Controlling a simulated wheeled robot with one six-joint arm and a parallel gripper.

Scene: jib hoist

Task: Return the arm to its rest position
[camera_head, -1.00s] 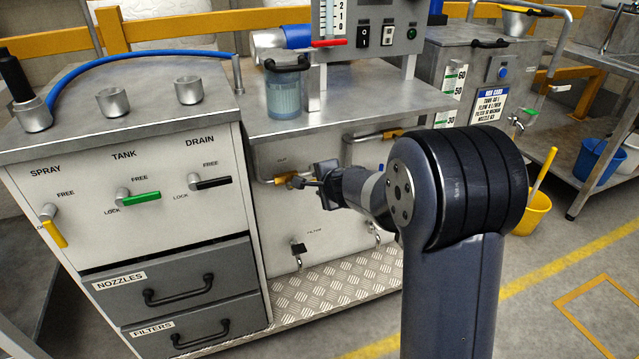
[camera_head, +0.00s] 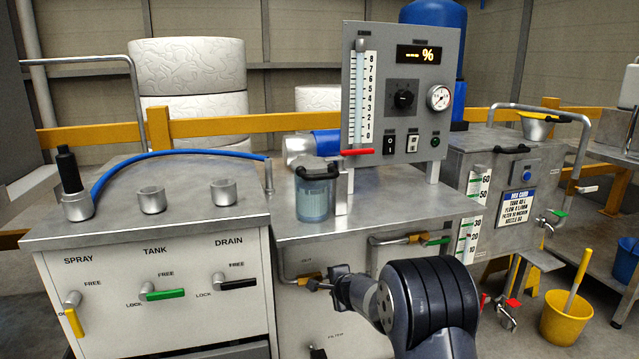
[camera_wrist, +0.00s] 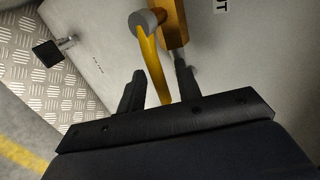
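My arm reaches low to the front of the cabinet, and my gripper (camera_head: 318,285) is beside the brass-coloured valve (camera_head: 301,279) on the pipe under the OUT label. In the wrist view my gripper (camera_wrist: 158,70) has its two dark fingers apart. A yellow curved handle or pipe (camera_wrist: 150,55) with a grey round end shows between and beyond the fingers. I cannot tell whether a finger touches it. The brass-coloured block (camera_wrist: 172,24) is just above the right fingertip. My arm hides part of the cabinet front in the head view.
The cabinet worktop (camera_head: 215,232) overhangs above my gripper. A clear filter jar (camera_head: 314,198) and a gauge panel (camera_head: 402,95) stand on it. A green-handled valve (camera_head: 436,240) is right of my gripper. A yellow bucket (camera_head: 566,318) stands on the floor at right.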

